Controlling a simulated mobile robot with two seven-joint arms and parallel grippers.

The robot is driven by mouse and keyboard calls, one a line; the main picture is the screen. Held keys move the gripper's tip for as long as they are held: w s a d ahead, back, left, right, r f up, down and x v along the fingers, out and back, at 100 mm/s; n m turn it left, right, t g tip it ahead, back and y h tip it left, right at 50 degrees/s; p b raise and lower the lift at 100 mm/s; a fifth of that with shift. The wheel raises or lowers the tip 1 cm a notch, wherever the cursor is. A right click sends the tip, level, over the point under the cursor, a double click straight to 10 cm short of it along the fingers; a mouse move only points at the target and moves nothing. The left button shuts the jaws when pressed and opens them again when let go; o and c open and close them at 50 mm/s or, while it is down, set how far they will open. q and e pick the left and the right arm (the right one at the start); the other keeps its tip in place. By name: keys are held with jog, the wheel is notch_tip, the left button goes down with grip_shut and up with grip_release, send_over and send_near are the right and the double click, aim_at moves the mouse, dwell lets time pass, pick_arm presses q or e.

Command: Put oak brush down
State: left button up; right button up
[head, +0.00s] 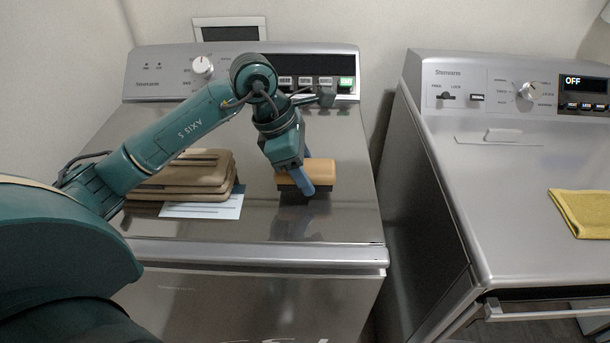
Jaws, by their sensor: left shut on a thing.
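The oak brush (321,172) has an orange-brown wooden back and dark bristles underneath. It is on or just above the steel top of the left washer (340,223), right of the middle; I cannot tell whether the bristles touch. My left gripper (304,184) comes down from above and is shut on the brush, with a blue finger across its near side. The far finger is hidden. My right gripper is not in view.
A stack of brown boards (190,172) lies left of the brush, with a pale paper sheet (203,206) at its front. A second machine (500,200) stands right, across a gap, with a yellow cloth (583,212) on top. The washer top before the brush is clear.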

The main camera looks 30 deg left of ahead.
pick_arm(q)
jog(key=shift+f, duration=1.1)
jog(key=shift+f, duration=0.15)
jog(key=o, duration=0.9)
jog(key=shift+r, duration=0.3)
jog(key=v, duration=1.1)
jog(key=shift+a+r+b, duration=0.2)
jog(key=shift+r+b, duration=0.1)
jog(key=shift+b, duration=0.05)
